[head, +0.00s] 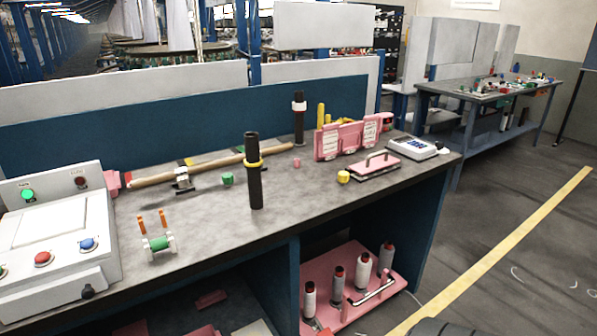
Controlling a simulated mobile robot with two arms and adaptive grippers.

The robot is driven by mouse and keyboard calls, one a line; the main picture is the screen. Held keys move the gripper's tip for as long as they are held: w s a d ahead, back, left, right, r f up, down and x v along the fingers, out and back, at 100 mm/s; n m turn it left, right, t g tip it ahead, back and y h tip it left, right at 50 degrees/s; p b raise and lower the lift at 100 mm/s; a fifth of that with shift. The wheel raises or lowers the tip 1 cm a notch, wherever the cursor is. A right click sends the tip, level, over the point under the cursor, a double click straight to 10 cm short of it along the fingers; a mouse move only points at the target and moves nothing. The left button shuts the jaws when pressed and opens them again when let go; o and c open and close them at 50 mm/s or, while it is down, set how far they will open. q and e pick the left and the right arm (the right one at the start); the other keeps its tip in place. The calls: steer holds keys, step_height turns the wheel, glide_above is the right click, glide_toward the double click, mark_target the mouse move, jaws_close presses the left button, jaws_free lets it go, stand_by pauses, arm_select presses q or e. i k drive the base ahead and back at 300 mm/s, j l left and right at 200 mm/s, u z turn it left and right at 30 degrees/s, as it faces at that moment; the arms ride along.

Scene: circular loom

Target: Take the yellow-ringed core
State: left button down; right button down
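The yellow-ringed core (255,185) is a dark upright tube standing near the front edge of the workbench, with a yellow ring around its middle. A second dark upright core (299,128) with a white ring stands farther back on the bench. Neither of my grippers shows in the head view, and nothing touches the yellow-ringed core.
A wooden roller (220,164) lies on supports behind the core. A green spool (160,244), a control panel (55,232), a pink rack (346,141) and a scale (413,148) stand on the bench (215,225). The bench surface right around the core is mostly clear.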

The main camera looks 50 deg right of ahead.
mark_target(252, 162)
steer(key=z, duration=1.35)
steer(key=j, duration=0.1)
steer(key=i, duration=0.05)
